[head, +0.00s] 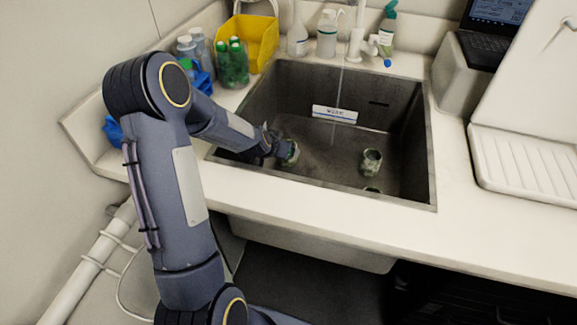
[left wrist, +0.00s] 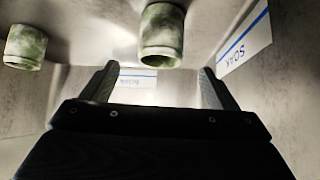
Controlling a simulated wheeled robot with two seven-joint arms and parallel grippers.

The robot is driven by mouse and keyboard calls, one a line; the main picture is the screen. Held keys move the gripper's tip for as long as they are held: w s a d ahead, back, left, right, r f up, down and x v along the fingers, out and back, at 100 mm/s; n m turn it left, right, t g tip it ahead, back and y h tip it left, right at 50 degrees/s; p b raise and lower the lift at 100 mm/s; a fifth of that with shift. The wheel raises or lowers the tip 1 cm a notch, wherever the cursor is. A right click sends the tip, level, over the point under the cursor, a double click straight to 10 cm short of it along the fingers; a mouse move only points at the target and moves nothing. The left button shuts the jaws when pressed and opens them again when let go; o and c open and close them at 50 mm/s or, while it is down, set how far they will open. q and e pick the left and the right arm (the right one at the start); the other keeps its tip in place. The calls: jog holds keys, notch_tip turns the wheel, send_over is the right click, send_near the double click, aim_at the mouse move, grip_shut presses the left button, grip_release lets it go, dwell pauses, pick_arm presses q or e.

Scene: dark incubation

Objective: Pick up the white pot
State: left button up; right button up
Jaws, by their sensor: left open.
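Mottled green-and-white pots stand in the sink; none in view is plain white. One pot (head: 292,153) is at the fingers of my left gripper (head: 277,147) on the left side of the sink and is partly hidden by it. A second pot (head: 371,161) stands to the right, and a third (head: 372,190) shows only partly behind the front rim. In the left wrist view my left gripper (left wrist: 158,70) is open and empty. A pot (left wrist: 162,35) is just beyond the gap between its fingers, and another pot (left wrist: 25,47) is at upper left.
The dark sink (head: 330,143) has walls all round and a white label (head: 335,114) inside. Behind it are a tap (head: 356,42), bottles (head: 327,35) and a yellow bin (head: 250,38). A laptop (head: 492,35) and a white drying rack (head: 525,165) are at right. The front counter is clear.

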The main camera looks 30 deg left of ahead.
pick_arm(q)
jog(key=x, duration=0.8)
jog(key=shift+f, duration=0.4)
jog(key=shift+s, duration=0.1)
pick_arm(e)
jog(key=shift+f, duration=0.25)
pick_arm(q)
jog(key=shift+c, duration=0.2)
jog(key=c, duration=1.1)
notch_tip(320, 180, up, 10)
jog(key=shift+r+p, duration=0.1)
jog(key=shift+p, duration=0.75)
pick_arm(e)
jog(key=shift+r, duration=0.65)
